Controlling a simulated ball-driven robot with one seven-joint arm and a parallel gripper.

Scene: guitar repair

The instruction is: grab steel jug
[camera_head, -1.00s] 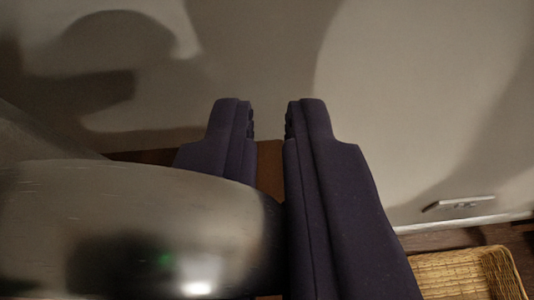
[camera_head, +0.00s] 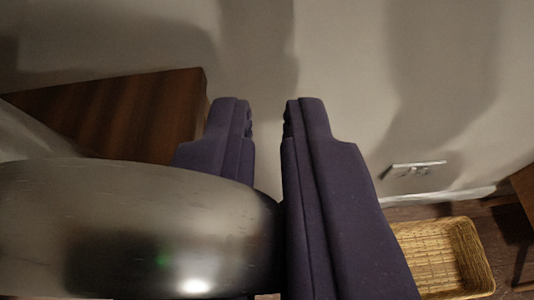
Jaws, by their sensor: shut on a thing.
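The steel jug (camera_head: 130,225) fills the lower left of the view, close to the camera, with a rounded grey metal body. Part of it runs out of the frame at the left and bottom. My gripper (camera_head: 268,112) has two dark purple fingers pointing away from the camera. A narrow gap shows between the fingertips. The jug covers the lower part of the left finger and reaches across to the right finger. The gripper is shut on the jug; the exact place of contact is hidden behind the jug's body.
A dark wooden surface (camera_head: 135,112) with a corner lies beyond the jug at the left. A pale wall (camera_head: 345,90) with shadows stands ahead, with a small wall plate (camera_head: 415,169) low on it. A wicker basket (camera_head: 445,258) sits on the dark floor at lower right.

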